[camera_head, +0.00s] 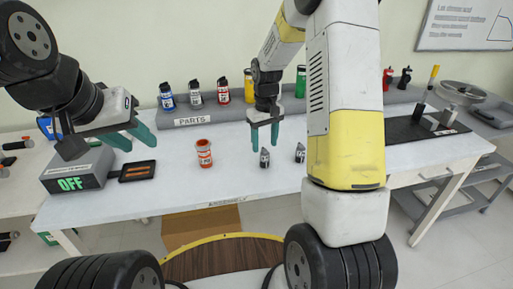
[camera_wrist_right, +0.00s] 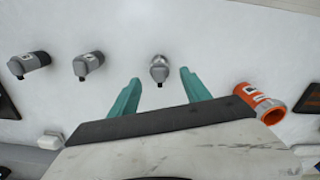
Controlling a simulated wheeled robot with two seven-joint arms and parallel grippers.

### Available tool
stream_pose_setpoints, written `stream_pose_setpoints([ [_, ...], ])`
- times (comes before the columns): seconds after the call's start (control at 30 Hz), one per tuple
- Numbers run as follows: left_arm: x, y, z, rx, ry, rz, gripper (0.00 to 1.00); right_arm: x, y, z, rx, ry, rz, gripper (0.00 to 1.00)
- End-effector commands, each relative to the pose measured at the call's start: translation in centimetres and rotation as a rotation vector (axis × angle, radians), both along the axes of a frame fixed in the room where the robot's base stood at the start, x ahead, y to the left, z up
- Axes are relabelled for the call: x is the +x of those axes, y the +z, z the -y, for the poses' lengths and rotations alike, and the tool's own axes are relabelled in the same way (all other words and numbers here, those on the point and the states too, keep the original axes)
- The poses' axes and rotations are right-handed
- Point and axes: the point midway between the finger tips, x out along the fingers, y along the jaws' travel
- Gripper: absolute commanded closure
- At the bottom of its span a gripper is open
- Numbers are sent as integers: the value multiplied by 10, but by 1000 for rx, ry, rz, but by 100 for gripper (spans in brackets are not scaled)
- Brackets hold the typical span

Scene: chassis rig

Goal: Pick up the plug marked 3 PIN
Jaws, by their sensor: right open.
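Several small grey plugs with dark tips lie on the white table. One plug (camera_head: 264,157) is just below my right gripper (camera_head: 264,146); in the right wrist view this plug (camera_wrist_right: 159,67) sits ahead of and between the open fingertips (camera_wrist_right: 160,77), apparently untouched. A second plug (camera_head: 299,152) is to its right, seen in the wrist view as the middle plug (camera_wrist_right: 88,64). A third plug (camera_wrist_right: 28,63) is hidden by my arm in the head view. Labels are too small to read, so I cannot tell which is marked 3 PIN. My left gripper (camera_head: 143,147) is open and empty.
An orange cylinder (camera_head: 204,154) stands left of the plugs. A grey box reading OFF (camera_head: 70,183) and a dark tray (camera_head: 138,172) are at the left. The PARTS rack (camera_head: 195,120) with bottles runs along the back. A black mat (camera_head: 405,130) is at the right.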

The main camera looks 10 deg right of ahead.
Motion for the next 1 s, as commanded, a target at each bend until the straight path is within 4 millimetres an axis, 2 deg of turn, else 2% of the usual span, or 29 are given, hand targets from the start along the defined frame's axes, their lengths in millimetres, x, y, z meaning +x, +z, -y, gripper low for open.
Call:
stream_pose_setpoints([
  [0.5, 0, 0, 0, 0, 0, 0, 64, -2, -67, 1, -1, -1, -3, 44],
  [0.77, 0, 0, 0, 0, 0, 0, 64, -1, -71, 0, 0, -1, 0, 44],
  [0.8, 0, 0, 0, 0, 0, 0, 64, -1, -71, 0, 0, -1, 0, 46],
  [1.0, 0, 0, 0, 0, 0, 0, 64, -1, -70, 0, 0, -1, 0, 85],
])
